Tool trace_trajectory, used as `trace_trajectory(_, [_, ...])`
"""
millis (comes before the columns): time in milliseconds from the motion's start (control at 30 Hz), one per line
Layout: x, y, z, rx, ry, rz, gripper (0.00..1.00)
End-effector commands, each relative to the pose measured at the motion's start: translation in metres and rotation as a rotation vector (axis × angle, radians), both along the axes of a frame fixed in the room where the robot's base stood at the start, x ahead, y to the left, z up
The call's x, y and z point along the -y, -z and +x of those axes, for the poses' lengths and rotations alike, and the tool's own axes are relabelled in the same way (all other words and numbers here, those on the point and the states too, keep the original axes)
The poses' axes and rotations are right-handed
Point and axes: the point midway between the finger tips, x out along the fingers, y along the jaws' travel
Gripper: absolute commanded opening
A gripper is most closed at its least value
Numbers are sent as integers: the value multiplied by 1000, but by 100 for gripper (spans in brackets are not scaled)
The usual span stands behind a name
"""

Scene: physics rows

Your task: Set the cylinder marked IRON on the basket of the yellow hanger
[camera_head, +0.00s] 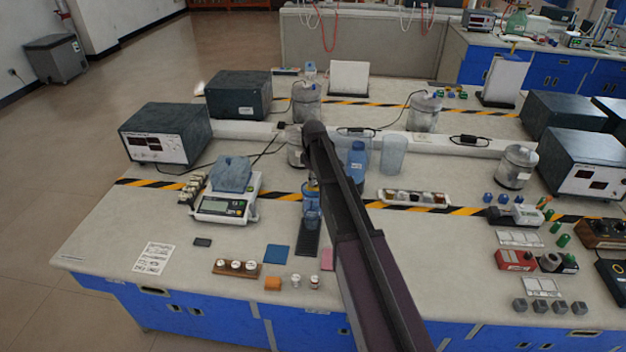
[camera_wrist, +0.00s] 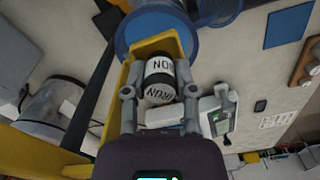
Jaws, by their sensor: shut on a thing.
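The cylinder marked IRON (camera_wrist: 160,92) is white with a dark band, and its lettering shows in the wrist view. My gripper (camera_wrist: 161,78) is shut on it, with one finger on each side. The yellow hanger (camera_wrist: 152,44) is right around and beyond the cylinder, with a yellow part along the left finger. Whether the cylinder touches the basket, I cannot tell. A blue-rimmed clear vessel (camera_wrist: 150,28) lies just beyond the hanger. In the head view my arm hides the gripper and cylinder; only a little yellow of the hanger (camera_head: 311,187) shows beside it.
A digital balance (camera_head: 224,207) with a blue-grey block on its pan stands to the left.

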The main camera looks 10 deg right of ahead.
Motion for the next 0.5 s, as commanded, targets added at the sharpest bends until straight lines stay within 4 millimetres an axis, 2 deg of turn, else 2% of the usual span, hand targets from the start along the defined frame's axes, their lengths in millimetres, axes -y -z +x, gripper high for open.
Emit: trace_trajectory(500, [-1, 4, 0, 0, -1, 0, 0])
